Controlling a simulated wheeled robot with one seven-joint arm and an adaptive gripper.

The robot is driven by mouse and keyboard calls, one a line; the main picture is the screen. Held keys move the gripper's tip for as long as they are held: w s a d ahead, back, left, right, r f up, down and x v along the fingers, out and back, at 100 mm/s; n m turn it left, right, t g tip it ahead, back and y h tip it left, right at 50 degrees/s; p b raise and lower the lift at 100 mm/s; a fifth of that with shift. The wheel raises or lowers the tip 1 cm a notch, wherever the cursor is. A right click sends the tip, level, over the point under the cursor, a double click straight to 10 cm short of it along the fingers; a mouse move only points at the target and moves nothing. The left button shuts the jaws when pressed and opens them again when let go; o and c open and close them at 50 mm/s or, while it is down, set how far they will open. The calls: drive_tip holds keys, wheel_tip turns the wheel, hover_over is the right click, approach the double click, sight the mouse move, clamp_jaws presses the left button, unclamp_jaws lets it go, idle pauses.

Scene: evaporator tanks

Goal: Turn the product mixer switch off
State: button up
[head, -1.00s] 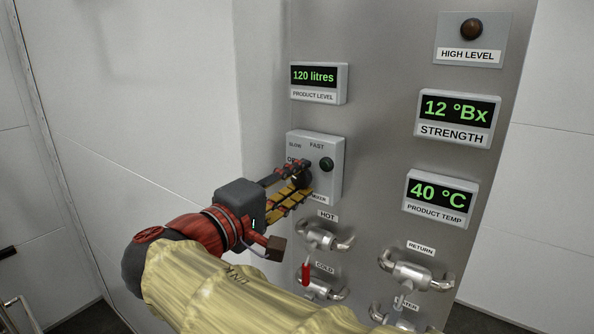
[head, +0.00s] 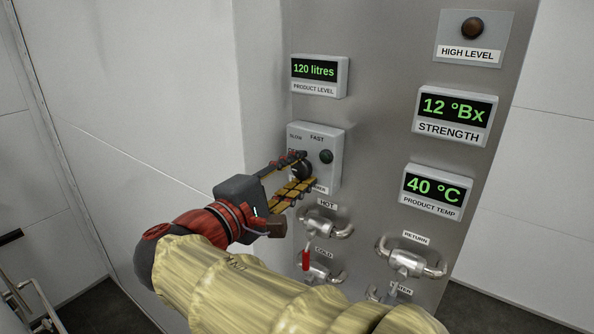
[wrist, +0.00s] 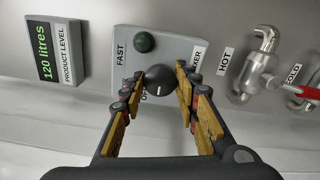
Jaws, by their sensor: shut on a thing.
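The product mixer switch is a round dark knob (wrist: 160,80) on a light grey box (head: 326,137) marked SLOW and FAST; the OFF label is partly hidden. In the head view the knob (head: 301,170) is mostly covered by my fingers. My gripper (head: 304,170) is shut on the knob. In the wrist view its two fingers (wrist: 156,82) lie on either side of the knob, and a short pale mark shows on the knob's face. A dark green lamp (head: 326,157) sits on the box; it also shows in the wrist view (wrist: 144,42).
The PRODUCT LEVEL display (head: 319,76) reads 120 litres above the box. STRENGTH (head: 454,117) and PRODUCT TEMP (head: 436,191) displays are at right. HOT (head: 323,223), COLD and RETURN (head: 410,262) valves stick out below, near my arm. A plain wall is at left.

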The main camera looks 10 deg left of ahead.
drive_tip(key=shift+f, duration=0.1)
drive_tip(key=o, duration=1.1)
drive_tip(key=shift+o, duration=0.2)
drive_tip(key=v, duration=1.2)
